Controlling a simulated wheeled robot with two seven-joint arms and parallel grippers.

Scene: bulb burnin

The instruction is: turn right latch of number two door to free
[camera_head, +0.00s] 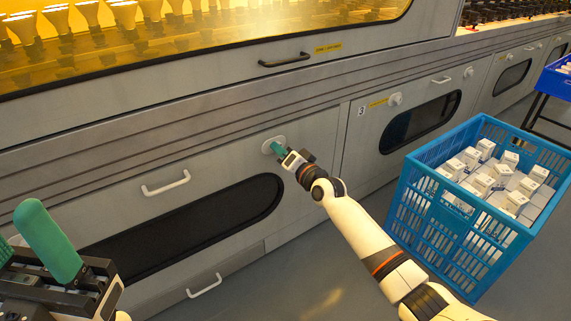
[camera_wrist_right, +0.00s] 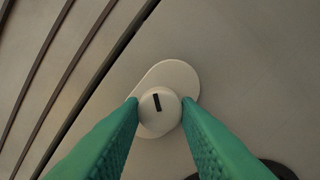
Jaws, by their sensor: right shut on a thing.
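The right latch of the number two door shows in the head view as a pale round plate (camera_head: 267,145) at the upper right of a grey door (camera_head: 225,165) with a long dark window; its number is not visible. In the right wrist view the latch has a white knob (camera_wrist_right: 161,108) with a short dark mark, on an oval plate (camera_wrist_right: 176,74). My right gripper (camera_head: 278,149) is shut on the knob, one green finger on each side (camera_wrist_right: 160,112). My left gripper (camera_head: 24,246) is at the lower left, its green fingers apart, empty and partly cut off.
A blue crate (camera_head: 408,205) of white boxes stands on the floor right of my right arm. Door number three (camera_head: 365,140) is to the right. White handles (camera_head: 166,184) stick out from the panels. A yellow-lit window with bulbs is above.

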